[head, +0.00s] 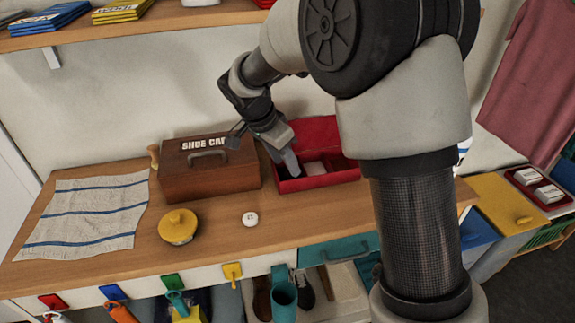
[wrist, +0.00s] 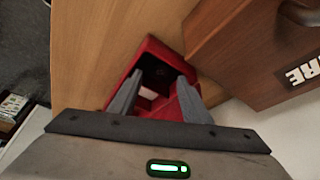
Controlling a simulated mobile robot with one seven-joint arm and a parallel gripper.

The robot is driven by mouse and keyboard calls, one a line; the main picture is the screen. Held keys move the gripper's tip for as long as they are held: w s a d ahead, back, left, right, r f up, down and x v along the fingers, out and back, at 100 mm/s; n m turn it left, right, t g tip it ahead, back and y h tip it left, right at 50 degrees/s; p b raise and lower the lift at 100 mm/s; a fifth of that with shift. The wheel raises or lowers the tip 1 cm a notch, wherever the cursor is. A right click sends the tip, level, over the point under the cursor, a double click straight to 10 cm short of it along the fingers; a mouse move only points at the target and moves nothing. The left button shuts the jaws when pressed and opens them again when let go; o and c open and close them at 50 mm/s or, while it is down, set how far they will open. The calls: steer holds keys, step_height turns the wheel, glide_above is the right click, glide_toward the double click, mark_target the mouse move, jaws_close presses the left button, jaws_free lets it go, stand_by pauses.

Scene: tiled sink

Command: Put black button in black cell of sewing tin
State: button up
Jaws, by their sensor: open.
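The red sewing tin (head: 318,182) stands open on the wooden counter, right of the shoe care box. It also shows in the wrist view (wrist: 150,48), with a dark cell and a pale cell between my fingers. A faint dark round shape, perhaps the black button (wrist: 181,75), shows in the dark cell; it is too dim to be sure. My gripper (head: 291,168) is open, pointing down at the left part of the tin; its fingers also show in the wrist view (wrist: 160,80). I see nothing held between them.
A white button (head: 250,219) lies on the counter in front of the tin. The brown shoe care box (head: 208,178) stands close left of the tin. A yellow round tin (head: 178,227) and striped cloth (head: 85,212) lie further left. The front middle of the counter is clear.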

steer(key=p+v, duration=0.1)
steer(key=v, duration=0.8)
steer(key=shift+r, duration=0.15)
steer(key=s+d+r+n+y, duration=0.1)
steer(key=s+d+r+n, duration=0.1)
steer(key=s+d+r, duration=0.3)
steer(key=s+d+n+t+y, duration=0.1)
steer(key=s+d+n, duration=0.25)
steer(key=s, duration=0.35)
steer(key=s+d+r+n+y, duration=0.1)
steer(key=s+d+r, duration=0.2)
steer(key=s+d, duration=0.25)
steer(key=s+f+n+t, duration=0.1)
steer(key=s+f+n, duration=0.1)
steer(key=s, duration=0.5)
steer(key=shift+s+d+f+n+t+y, duration=0.2)
steer(key=shift+s+d+n+t+y, duration=0.15)
steer(key=shift+n, duration=0.5)
